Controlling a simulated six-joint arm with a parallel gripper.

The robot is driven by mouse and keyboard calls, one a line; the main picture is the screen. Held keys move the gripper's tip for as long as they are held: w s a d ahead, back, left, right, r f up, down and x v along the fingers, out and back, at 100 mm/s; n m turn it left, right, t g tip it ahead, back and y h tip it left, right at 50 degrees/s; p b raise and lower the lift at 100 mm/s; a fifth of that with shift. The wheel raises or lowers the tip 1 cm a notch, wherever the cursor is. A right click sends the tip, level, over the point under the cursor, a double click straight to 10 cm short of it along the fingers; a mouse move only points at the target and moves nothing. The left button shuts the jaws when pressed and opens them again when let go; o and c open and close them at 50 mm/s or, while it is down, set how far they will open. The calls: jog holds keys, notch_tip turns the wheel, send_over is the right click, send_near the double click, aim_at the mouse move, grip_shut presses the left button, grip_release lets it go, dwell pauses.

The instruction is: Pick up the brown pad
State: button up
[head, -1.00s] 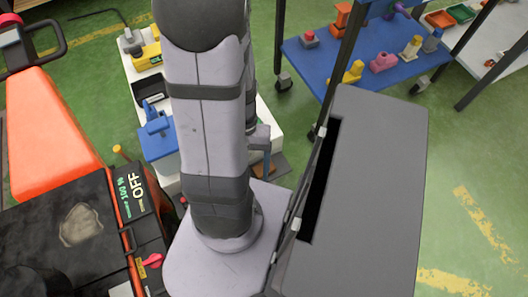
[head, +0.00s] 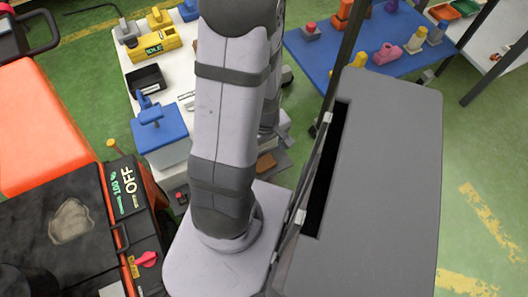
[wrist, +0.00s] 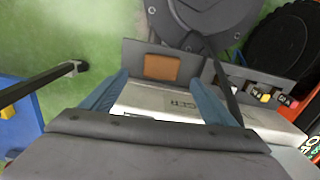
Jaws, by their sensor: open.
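The brown pad (wrist: 162,67) is a small flat block on a grey plate (wrist: 133,60), ahead of my fingers in the wrist view. It also shows in the head view (head: 266,163), just right of my arm. My gripper (wrist: 158,98) is open, with its two blue-grey fingers apart and nothing held between them. The pad appears beyond the fingertips and between their lines; the exact gap cannot be told. In the head view my arm hides most of the gripper.
A white lettered surface (wrist: 165,101) lies below the fingers. A white table holds a blue-topped block (head: 160,131), a black tray (head: 146,79) and a yellow device (head: 153,42). A blue cart (head: 372,45) stands behind, and a grey panel (head: 375,180) at right.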

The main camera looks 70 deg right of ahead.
aim_at(264, 162)
jog(key=shift+w+a+f+b, duration=0.1)
jog(key=shift+f+b, duration=0.9)
jog(key=shift+f, duration=0.9)
jog(key=shift+w+f+b, duration=0.1)
jog(key=shift+f+b, duration=0.9)
jog(key=shift+f, duration=0.85)
jog(key=shift+c, duration=0.5)
jog(key=shift+r, duration=0.1)
jog(key=c, duration=1)
